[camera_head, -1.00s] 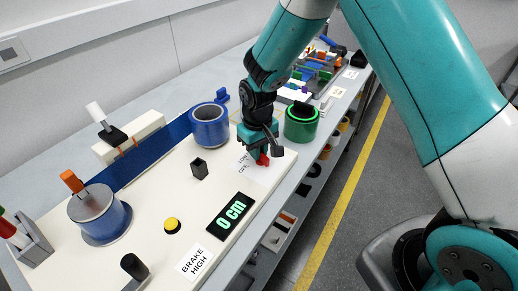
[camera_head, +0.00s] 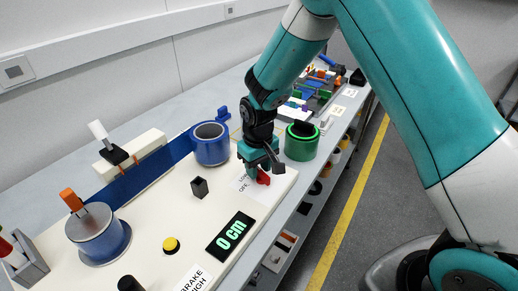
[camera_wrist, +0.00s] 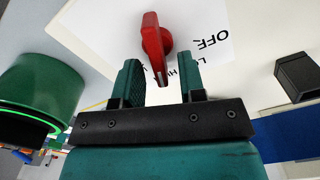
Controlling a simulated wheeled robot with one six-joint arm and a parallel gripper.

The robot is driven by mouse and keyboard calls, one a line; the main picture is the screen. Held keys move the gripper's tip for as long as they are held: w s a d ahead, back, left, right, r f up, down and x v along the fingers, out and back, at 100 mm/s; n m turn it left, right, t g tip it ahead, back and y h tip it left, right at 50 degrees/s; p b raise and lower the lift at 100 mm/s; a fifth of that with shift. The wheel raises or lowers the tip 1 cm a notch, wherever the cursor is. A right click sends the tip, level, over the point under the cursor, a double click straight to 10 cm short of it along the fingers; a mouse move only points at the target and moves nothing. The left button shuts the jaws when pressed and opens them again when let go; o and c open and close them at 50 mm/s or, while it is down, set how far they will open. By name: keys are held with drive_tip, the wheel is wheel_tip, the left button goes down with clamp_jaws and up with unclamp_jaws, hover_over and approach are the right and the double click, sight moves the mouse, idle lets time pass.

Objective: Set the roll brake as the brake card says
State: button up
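A red knob (camera_head: 263,178) with a long pointer stands on a white label sheet (camera_head: 245,190) at the right end of the cream panel (camera_head: 185,225). My gripper (camera_head: 258,172) is low over this knob. In the wrist view my gripper (camera_wrist: 159,82) is open, with one finger on each side of the red knob's tip (camera_wrist: 154,48); contact is not clear. The sheet there reads OFF, with further words partly hidden by the fingers. The knob's exact setting cannot be told. The brake card (camera_head: 195,280) is cut off at the bottom and shows BRAKE HIGH in part.
A black display (camera_head: 230,235) reads 0 cm.

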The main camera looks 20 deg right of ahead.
sight(259, 168)
wheel_tip(259, 168, up, 17)
drive_tip(key=b, duration=0.1)
idle(0.5)
